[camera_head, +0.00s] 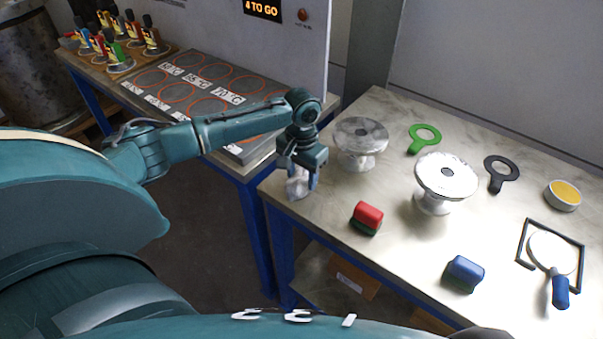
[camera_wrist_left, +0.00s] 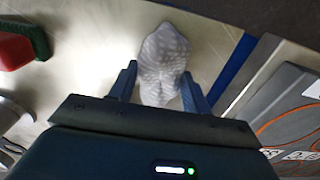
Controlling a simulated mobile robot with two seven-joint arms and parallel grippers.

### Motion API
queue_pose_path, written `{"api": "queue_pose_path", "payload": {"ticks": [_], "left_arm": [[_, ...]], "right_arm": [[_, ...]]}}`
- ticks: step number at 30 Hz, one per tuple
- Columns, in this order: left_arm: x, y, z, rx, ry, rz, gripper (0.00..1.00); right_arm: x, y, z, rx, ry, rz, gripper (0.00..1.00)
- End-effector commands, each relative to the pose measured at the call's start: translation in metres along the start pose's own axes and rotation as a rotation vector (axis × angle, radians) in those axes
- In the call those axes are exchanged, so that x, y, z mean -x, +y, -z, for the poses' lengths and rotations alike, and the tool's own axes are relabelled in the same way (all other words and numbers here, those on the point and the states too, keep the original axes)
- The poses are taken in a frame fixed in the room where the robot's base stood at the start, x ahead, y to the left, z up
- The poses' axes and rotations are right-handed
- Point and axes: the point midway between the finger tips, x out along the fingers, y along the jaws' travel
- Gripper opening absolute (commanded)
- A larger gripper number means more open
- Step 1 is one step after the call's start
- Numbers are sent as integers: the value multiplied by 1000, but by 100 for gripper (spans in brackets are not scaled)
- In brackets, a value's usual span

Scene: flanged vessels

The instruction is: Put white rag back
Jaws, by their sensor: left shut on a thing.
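The white rag (camera_head: 297,187) is bunched up at the left corner of the marble-topped table (camera_head: 330,205). It also shows in the left wrist view as a pale, textured bundle (camera_wrist_left: 163,65) between the two fingers. My left gripper (camera_head: 300,178) points down over this corner and is shut on the rag; it also shows in the left wrist view (camera_wrist_left: 160,85). I cannot tell whether the rag touches the tabletop. My right gripper is not in view.
A rack-like plate with orange circles (camera_head: 240,85) lies left.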

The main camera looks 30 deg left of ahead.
Motion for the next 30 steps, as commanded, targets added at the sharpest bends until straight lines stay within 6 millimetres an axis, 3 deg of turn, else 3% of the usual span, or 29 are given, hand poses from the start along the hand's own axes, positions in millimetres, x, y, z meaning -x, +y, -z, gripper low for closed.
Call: {"api": "queue_pose_path", "payload": {"ticks": [2, 3, 10, 20, 23, 30], "left_arm": [[-2, 0, 0, 0, -1, 0, 30], [-2, 0, 0, 0, 0, 0, 51], [-2, 0, 0, 0, 0, 0, 69], [3, 0, 0, 0, 1, 0, 70], [16, 0, 1, 0, 2, -1, 70], [68, 0, 1, -1, 5, -1, 70]], "right_arm": [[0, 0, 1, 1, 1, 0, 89], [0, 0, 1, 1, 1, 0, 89], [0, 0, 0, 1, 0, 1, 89], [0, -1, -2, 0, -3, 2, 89], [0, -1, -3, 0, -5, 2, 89], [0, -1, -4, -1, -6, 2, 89]]}}
